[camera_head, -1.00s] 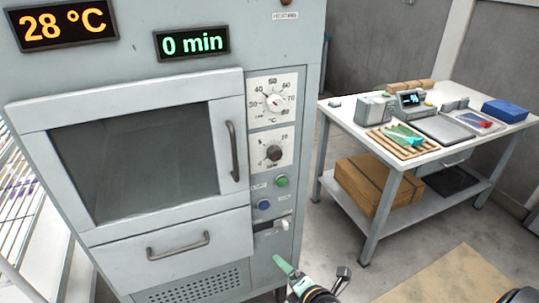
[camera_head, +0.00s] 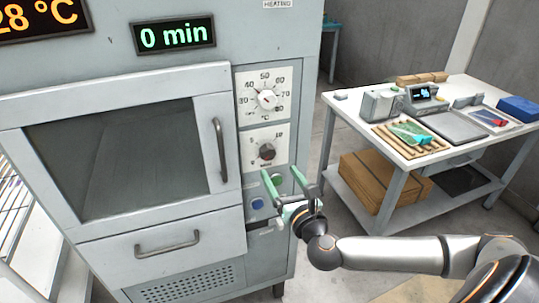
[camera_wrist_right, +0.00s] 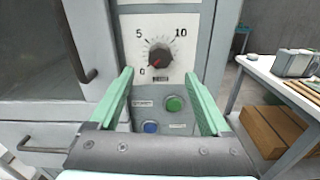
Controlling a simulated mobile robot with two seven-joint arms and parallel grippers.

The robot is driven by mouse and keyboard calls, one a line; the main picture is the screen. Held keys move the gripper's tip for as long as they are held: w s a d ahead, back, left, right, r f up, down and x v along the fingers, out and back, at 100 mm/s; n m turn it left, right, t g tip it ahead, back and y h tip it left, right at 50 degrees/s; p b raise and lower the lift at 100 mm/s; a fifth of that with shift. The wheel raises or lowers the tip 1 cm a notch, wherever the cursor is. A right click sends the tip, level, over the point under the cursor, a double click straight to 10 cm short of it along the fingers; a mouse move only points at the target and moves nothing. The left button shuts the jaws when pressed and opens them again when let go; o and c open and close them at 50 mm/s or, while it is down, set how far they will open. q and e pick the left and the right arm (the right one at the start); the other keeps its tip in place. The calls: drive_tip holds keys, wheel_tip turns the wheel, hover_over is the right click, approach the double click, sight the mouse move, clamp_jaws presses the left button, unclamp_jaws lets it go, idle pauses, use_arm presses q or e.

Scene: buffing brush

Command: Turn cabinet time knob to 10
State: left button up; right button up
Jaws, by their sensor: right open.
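The time knob (camera_head: 267,151) is a dark round knob on a white dial plate at the cabinet's front right; the display (camera_head: 173,37) above reads 0 min. In the right wrist view the knob (camera_wrist_right: 159,57) has marks 0, 5 and 10 around it, and its red pointer mark is toward 0. My right gripper (camera_head: 285,178) is open and empty, with green fingers, just below the dial. In the right wrist view the right gripper's fingers (camera_wrist_right: 163,85) stand wide to either side, below the knob and apart from it. My left gripper is not in view.
The temperature knob (camera_head: 266,99) sits above the time dial. A green button (camera_wrist_right: 174,103) and a blue button (camera_wrist_right: 150,127) lie below it. The door handle (camera_head: 220,150) sticks out left of the dials. A table (camera_head: 402,158) with equipment stands at the right.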

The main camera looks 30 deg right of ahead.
sight(269, 156)
drive_tip(key=x, duration=0.8)
drive_tip(key=shift+w, duration=0.15)
clamp_jaws()
idle(0.4)
